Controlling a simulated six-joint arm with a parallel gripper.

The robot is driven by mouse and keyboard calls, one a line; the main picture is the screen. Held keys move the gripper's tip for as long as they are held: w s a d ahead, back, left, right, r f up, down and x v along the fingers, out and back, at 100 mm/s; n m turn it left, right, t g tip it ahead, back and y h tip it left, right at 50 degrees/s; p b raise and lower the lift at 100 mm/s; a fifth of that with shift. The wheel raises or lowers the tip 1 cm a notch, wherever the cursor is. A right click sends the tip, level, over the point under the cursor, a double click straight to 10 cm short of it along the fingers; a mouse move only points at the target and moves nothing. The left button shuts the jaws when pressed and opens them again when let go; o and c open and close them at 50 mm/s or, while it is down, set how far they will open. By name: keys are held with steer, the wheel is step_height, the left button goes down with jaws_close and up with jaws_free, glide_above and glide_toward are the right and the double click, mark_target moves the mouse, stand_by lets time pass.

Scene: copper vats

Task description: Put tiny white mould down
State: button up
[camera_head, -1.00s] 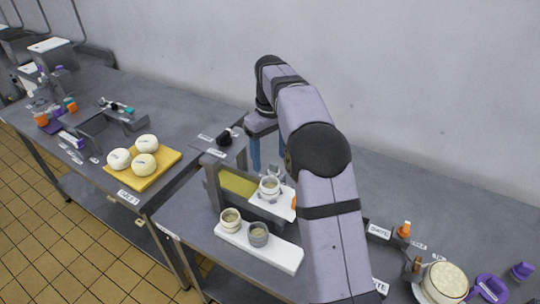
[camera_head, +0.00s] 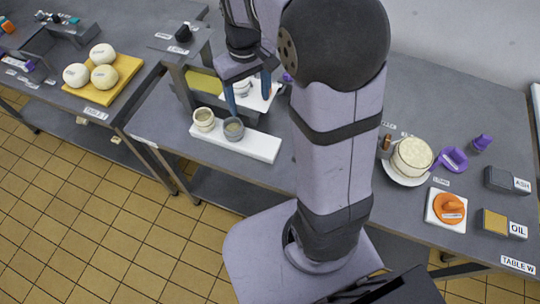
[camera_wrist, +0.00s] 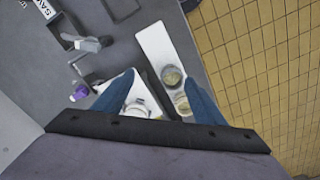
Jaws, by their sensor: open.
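My gripper (camera_head: 249,90) is open, its two blue fingers pointing down over the moulds' area. A small white mould (camera_head: 242,88) stands on a raised white plate (camera_head: 259,101) between or just behind the fingers; I cannot tell which. In the wrist view the white mould (camera_wrist: 139,107) is beside the left finger, with no visible grip on it. A cream mould (camera_head: 204,119) and a grey mould (camera_head: 234,129) stand upright on the left part of a long white board (camera_head: 263,147). In the wrist view the grey mould (camera_wrist: 172,77) and cream mould (camera_wrist: 183,104) are nearer the right finger.
A yellow board (camera_head: 124,78) with three white balls is on the left table. A round cream cheese-like block (camera_head: 412,157), purple items (camera_head: 453,159), an orange item (camera_head: 449,207) and dark boxes stand right. The board's right half is clear.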

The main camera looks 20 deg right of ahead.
steer(key=s+f+m, duration=0.1)
steer(key=s+f, duration=0.2)
steer(key=s, duration=0.4)
steer(key=s+f, duration=0.3)
steer(key=s, duration=0.5)
steer(key=shift+a+m, duration=0.4)
